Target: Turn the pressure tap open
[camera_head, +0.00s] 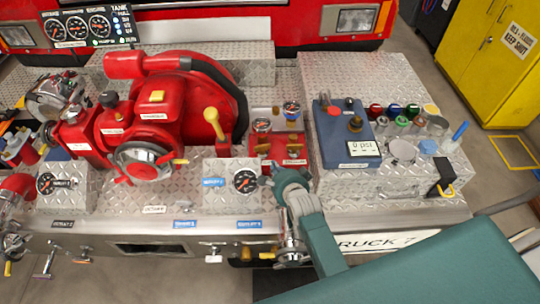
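I cannot tell for sure which fitting is the pressure tap; the small labels are unreadable. A round black gauge (245,181) sits on a diamond-plate box at the front middle. Just behind and right of it, a red fitting block (278,150) carries small gauges and levers. My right gripper (275,170) comes in from the lower right and is just right of the gauge, at the front of the red block. Its small fingertips are partly hidden, so I cannot tell whether it touches anything or is open. My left gripper is not in view.
A large red pump (180,95) with a yellow lever (213,122) stands left of the gripper. A blue unit (342,135) with a "0 psi" display stands right, beside several coloured caps. A yellow cabinet (490,65) is at the back right.

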